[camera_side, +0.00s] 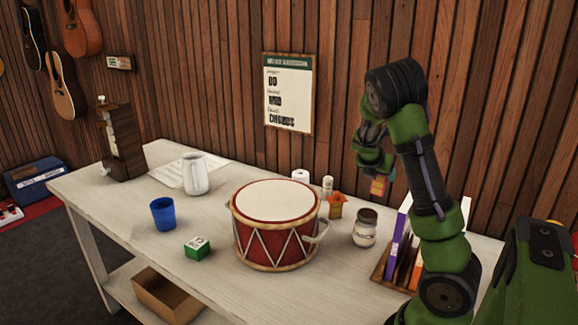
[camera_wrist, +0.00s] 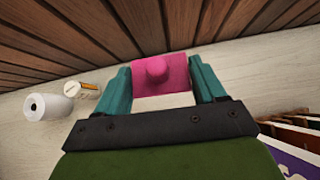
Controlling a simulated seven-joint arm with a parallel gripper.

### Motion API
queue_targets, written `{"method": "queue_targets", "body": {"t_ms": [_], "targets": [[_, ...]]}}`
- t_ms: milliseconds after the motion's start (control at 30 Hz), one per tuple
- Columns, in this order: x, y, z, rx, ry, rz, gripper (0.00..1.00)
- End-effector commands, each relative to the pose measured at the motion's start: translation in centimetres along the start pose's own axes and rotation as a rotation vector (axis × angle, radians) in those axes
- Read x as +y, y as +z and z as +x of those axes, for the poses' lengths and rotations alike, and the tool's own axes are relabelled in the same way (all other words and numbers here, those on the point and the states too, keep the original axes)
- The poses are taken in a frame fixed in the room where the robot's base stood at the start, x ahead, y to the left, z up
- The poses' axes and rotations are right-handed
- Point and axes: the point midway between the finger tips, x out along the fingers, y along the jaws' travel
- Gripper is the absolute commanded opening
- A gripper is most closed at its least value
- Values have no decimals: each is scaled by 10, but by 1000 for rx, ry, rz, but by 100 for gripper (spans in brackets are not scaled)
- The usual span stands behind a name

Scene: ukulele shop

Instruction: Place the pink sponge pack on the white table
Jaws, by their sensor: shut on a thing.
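The pink sponge pack (camera_wrist: 160,74) is between the two teal fingers of my gripper (camera_wrist: 163,84) in the wrist view. The gripper is shut on it. In the side view my gripper (camera_side: 376,170) is high at the right, near the wood wall, and a small part of the pack (camera_side: 378,187) shows below it. The pack is held in the air above the back right part of the white table (camera_side: 125,208). Part of the pack is hidden by the fingers in the side view.
A red and white drum (camera_side: 275,225) stands mid-table. A blue cup (camera_side: 164,214), green box (camera_side: 197,249) and white pitcher (camera_side: 195,174) stand left. The left front is clear.

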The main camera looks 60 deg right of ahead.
Motion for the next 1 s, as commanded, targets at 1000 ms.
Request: {"method": "queue_targets", "body": {"t_ms": [1000], "targets": [[-35, -25, 54, -135, 37, -31, 39]]}}
